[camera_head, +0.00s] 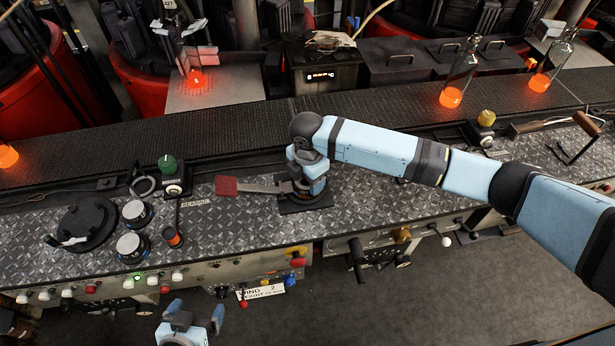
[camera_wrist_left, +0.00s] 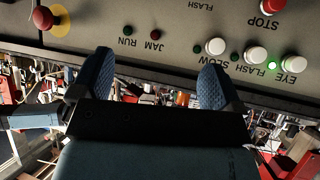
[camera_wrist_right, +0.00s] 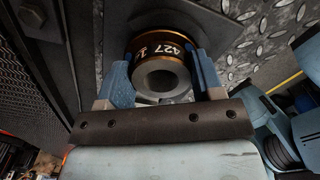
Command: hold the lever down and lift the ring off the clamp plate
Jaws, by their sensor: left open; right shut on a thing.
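The clamp plate (camera_head: 290,208) is a dark square on the diamond-plate bench, in the middle of the head view. A flat grey lever (camera_head: 262,188) with a red pad (camera_head: 226,186) runs left from it. My right gripper (camera_head: 303,188) points down over the plate, shut on the ring. In the right wrist view the ring (camera_wrist_right: 158,72), dark with a copper-coloured edge and marked 427, sits between the two fingers. I cannot tell whether it touches the plate. My left gripper (camera_head: 192,320) is open and empty, low in front of the bench; its fingers face the button panel (camera_wrist_left: 180,30).
Left on the bench are a round black fixture (camera_head: 88,222), two round pieces (camera_head: 136,212), an orange-topped cup (camera_head: 172,238) and a green knob (camera_head: 168,163). Behind runs a conveyor (camera_head: 230,128) with glowing bottles (camera_head: 456,80). The bench left of the red pad has some free room.

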